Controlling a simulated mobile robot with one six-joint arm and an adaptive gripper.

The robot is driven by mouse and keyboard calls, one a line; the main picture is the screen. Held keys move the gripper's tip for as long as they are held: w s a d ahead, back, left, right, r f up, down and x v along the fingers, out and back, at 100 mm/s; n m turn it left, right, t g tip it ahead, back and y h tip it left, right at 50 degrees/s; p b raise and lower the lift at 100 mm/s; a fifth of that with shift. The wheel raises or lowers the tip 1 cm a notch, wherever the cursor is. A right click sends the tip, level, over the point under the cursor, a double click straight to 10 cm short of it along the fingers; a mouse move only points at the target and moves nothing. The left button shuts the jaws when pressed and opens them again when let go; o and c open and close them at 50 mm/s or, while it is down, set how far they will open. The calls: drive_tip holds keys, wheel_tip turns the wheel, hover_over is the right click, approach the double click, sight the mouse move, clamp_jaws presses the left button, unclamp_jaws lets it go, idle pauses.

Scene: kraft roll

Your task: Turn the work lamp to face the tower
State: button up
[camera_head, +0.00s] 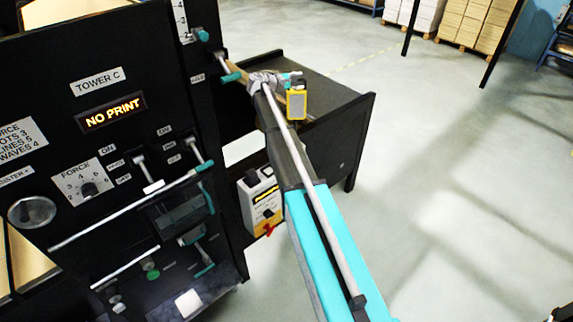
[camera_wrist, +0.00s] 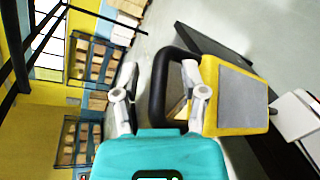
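The work lamp (camera_head: 297,104) is a small yellow block with a grey panel, by the dark table beside the tower. In the wrist view the lamp (camera_wrist: 238,98) shows its grey panel and a black loop handle (camera_wrist: 159,85) on its left. My gripper (camera_wrist: 160,95) is open, with the handle's outer bar between its fingers. The right finger overlaps the lamp's edge and the left finger is apart from the bar. In the head view my gripper (camera_head: 266,80) is small, close to the lamp. The tower (camera_head: 110,130) is a black panel labelled TOWER C, showing NO PRINT.
The dark table (camera_head: 335,115) stands right of the tower. A white and yellow box (camera_head: 262,200) with a red part sits below it. Levers with teal grips (camera_head: 205,167) stick out of the tower. Stacked cartons (camera_head: 470,25) stand far back. The floor at right is clear.

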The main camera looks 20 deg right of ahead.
drive_tip(key=shift+d+n+t+y, duration=0.3)
drive_tip(key=shift+n+t+y, duration=0.3)
drive_tip(key=shift+n+t, duration=0.6)
drive_tip(key=shift+d+n+t+y, duration=0.25)
drive_tip(key=shift+n+t+y, duration=0.5)
drive_tip(key=shift+t, duration=0.65)
drive_tip(key=p+v, duration=0.3)
drive_tip(key=v, duration=1.1)
drive_tip(key=s+a+f+m+g+y+b, duration=0.1)
drive_tip(key=s+f+b, duration=0.3)
drive_tip(key=f, duration=0.4)
drive_tip(key=s+a+f+m+g+y+b, duration=0.1)
drive_tip(key=s+f+m+g+b, duration=0.1)
drive_tip(key=s+f+b, duration=0.3)
drive_tip(key=s+a+f+m+g+y+b, duration=0.1)
drive_tip(key=s+f+m+b, duration=0.3)
drive_tip(key=f, duration=0.7)
drive_tip(key=shift+s+a+g+y+b, duration=0.35)
drive_tip(key=shift+y+b, duration=0.2)
drive_tip(key=shift+b, duration=0.5)
